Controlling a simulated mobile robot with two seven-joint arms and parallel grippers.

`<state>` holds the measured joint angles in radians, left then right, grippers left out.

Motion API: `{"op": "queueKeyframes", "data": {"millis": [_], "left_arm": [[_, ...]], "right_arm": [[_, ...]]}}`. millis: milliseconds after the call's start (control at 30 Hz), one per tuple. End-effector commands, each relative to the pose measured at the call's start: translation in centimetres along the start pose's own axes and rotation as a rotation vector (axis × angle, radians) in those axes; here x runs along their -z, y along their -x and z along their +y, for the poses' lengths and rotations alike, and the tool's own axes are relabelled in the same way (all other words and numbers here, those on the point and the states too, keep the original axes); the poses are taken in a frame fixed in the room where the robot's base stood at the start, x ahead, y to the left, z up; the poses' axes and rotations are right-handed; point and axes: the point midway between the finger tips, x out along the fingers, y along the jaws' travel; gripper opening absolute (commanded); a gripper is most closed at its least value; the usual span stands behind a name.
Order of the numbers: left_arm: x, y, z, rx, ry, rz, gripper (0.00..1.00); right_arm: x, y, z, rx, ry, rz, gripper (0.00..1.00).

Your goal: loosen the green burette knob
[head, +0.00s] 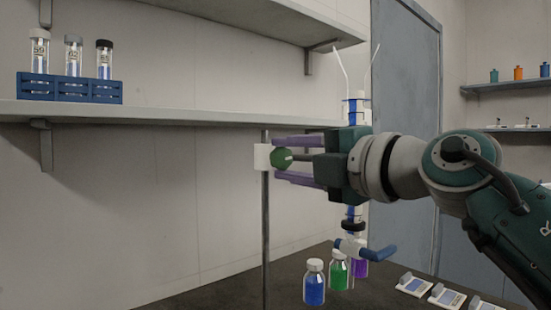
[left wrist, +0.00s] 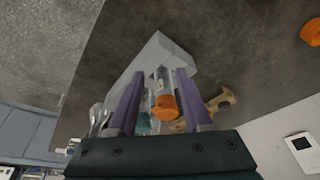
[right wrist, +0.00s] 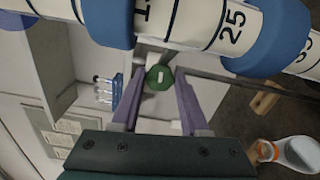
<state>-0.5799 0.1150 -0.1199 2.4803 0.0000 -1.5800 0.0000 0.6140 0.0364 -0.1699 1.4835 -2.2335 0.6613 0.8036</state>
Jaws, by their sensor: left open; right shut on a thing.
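The green burette knob (head: 281,159) is a round knob in front of a white clamp block (head: 262,157) on an upright metal rod. My right gripper (head: 279,160) has its purple fingers on either side of the knob and is shut on it. In the right wrist view the knob (right wrist: 159,78) shows a pale slot and sits between the fingertips. The burette (head: 356,112) stands behind my right gripper, which hides its middle. My left gripper (left wrist: 155,82) is open and shows only in the left wrist view.
Blue (head: 314,284), green (head: 338,271) and purple (head: 360,266) bottles stand below on the dark table. A blue rack (head: 68,90) with vials is on the left shelf. In the left wrist view, an orange-capped vial (left wrist: 164,100) appears between the open fingers.

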Motion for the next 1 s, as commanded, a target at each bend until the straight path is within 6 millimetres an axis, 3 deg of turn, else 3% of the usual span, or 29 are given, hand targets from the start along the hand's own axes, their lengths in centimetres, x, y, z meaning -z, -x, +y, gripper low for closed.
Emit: {"op": "queueKeyframes", "data": {"millis": [267, 600, 933, 967, 1000], "left_arm": [[0.1, 0.3, 0.0, 0.0, 0.0, -0.001, 0.5], [0.7, 2.3, -0.1, 0.001, -0.002, -0.001, 0.5], [0.6, 2.2, -0.3, 0.007, -0.009, -0.002, 0.5], [0.6, 2.2, -0.3, 0.007, -0.009, -0.002, 0.5], [0.6, 2.2, -0.3, 0.007, -0.009, -0.002, 0.5]], "right_arm": [[0.0, 0.0, 0.2, -0.002, 0.021, 0.0, 0.0], [-0.1, 0.0, 0.3, -0.002, 0.344, -0.001, 0.0], [-0.1, 0.0, 0.2, -0.005, 0.374, -0.003, 0.0], [-0.1, 0.0, 0.2, -0.005, 0.374, -0.003, 0.45], [-0.1, 0.0, 0.2, -0.005, 0.374, -0.003, 0.5]]}}
